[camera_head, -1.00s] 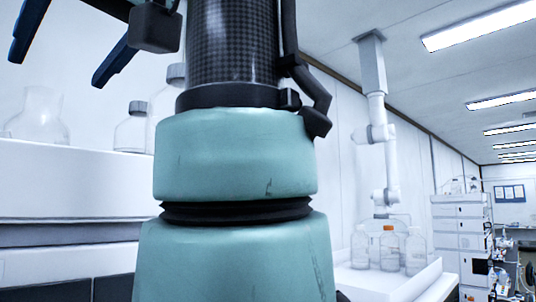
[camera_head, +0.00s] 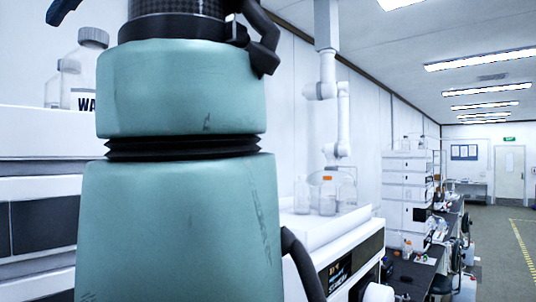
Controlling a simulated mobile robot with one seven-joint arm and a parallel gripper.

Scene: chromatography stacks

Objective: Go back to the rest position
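My gripper (camera_head: 62,10) shows only as one dark blue fingertip at the top left edge of the head view. The rest of it is cut off above the frame. The two fingers stood clearly apart, with nothing between them, a second ago. My teal arm with its black bellows joint fills the left and middle of the view and hides what is behind it. The visible fingertip is up and to the left of a capped clear bottle (camera_head: 86,70) and touches nothing that I can see.
The capped bottle and a smaller one (camera_head: 62,84) stand on a white instrument stack (camera_head: 40,140) at left. Clear bottles (camera_head: 327,190) stand in a white tray (camera_head: 335,228) right of my arm. Farther back are another stack (camera_head: 408,195) and a bench. The floor (camera_head: 500,250) at right is clear.

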